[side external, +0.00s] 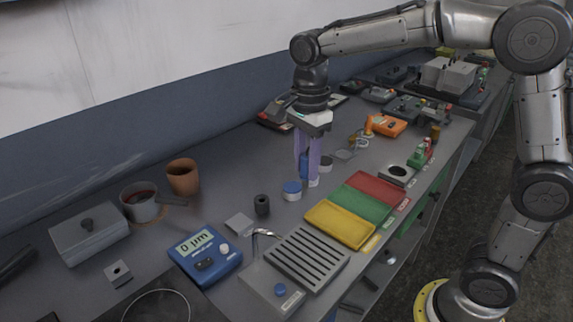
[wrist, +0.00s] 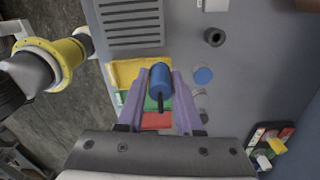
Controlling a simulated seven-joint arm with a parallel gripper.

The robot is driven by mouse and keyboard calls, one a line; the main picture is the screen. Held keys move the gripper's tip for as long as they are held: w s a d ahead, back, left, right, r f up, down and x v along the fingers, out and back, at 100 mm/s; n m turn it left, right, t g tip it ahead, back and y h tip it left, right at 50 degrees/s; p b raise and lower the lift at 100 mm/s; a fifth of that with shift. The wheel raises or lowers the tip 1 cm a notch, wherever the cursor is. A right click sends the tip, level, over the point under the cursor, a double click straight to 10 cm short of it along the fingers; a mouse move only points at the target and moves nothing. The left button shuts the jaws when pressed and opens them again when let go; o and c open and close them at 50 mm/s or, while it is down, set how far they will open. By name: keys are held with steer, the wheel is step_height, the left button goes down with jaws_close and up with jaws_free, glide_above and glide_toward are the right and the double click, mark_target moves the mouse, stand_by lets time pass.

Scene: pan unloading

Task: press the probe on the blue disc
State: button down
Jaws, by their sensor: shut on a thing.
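My gripper (side external: 306,170) points down over the bench, its two purple fingers shut on a blue cylindrical probe (wrist: 160,78). The probe also shows as a strip of blue between the fingers in the side view (side external: 304,165). The blue disc (side external: 292,187) is a short pale cylinder with a blue top, standing just left of the fingers in the side view. In the wrist view the blue disc (wrist: 203,75) lies right of the probe, apart from it. A blue gauge box (side external: 205,255) at the front left reads 0 µm.
Pale discs (side external: 325,164) stand close behind the fingers. A dark hollow cylinder (side external: 262,205) stands left of the blue disc. Yellow (side external: 340,224), green and red trays lie to the right, with a slotted grey plate (side external: 306,258) in front. A pan (side external: 143,203) and brown pot (side external: 183,176) stand further left.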

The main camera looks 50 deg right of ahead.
steer(key=shift+s+d+r, duration=0.1)
steer(key=shift+s+r, duration=0.2)
steer(key=shift+s, duration=0.35)
steer(key=shift+w+d+r+n, duration=0.1)
steer(key=shift+w+r+n, duration=0.15)
steer(key=shift+w, duration=0.35)
steer(key=shift+w+r+n, duration=0.15)
steer(key=shift+w+r, duration=0.1)
steer(key=shift+w, duration=0.3)
steer(key=shift+m, duration=0.4)
steer(key=shift+w+d+f, duration=1.25)
steer(key=shift+w+f, duration=0.35)
steer(key=shift+f, duration=0.15)
steer(key=shift+w+d+f, duration=1.25)
steer(key=shift+w+f, duration=0.3)
steer(key=shift+f, duration=0.25)
steer(key=shift+w+d+f, duration=1.25)
steer(key=shift+w+f, duration=0.35)
steer(key=shift+f, duration=0.15)
steer(key=shift+f, duration=0.45)
steer(key=shift+r, duration=2.55)
